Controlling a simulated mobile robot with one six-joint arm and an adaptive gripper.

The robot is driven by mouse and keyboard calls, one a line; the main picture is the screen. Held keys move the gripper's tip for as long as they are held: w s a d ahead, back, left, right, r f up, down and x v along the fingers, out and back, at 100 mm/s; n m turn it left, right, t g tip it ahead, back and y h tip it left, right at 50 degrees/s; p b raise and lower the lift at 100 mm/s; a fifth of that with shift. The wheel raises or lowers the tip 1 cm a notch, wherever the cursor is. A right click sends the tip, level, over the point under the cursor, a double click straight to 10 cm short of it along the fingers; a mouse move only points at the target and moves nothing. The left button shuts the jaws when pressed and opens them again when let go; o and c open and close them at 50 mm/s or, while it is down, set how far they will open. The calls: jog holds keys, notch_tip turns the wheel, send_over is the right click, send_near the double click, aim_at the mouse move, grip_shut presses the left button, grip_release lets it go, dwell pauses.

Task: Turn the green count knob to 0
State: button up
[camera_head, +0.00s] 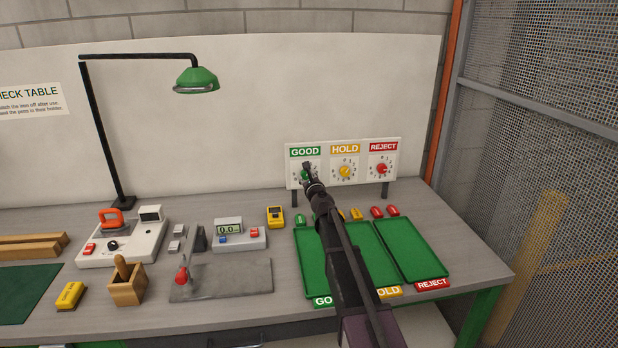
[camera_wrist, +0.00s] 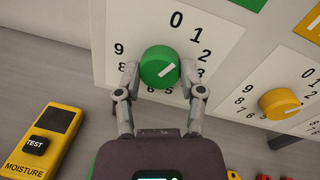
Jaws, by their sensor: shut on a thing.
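The green count knob (camera_wrist: 158,60) sits on a white dial with black digits, under the GOOD label in the head view. The 0 (camera_wrist: 176,20) is above the knob, slightly right. My gripper (camera_wrist: 160,70) has one finger on each side of the knob and is shut on it. In the head view my gripper (camera_head: 310,176) reaches the GOOD dial and mostly hides the green knob.
The yellow HOLD knob (camera_wrist: 279,103) is close on the right, with the red REJECT knob (camera_head: 382,168) beyond it. A yellow moisture meter (camera_wrist: 42,142) lies at left. Green trays (camera_head: 425,262) and small coloured pieces are below the board.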

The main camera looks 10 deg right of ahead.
jog(key=shift+w+n+g+p, duration=0.15)
jog(key=shift+n+g+p, duration=0.2)
jog(key=shift+n, duration=2.05)
jog(key=o, duration=1.2)
jog(key=shift+c, duration=0.2)
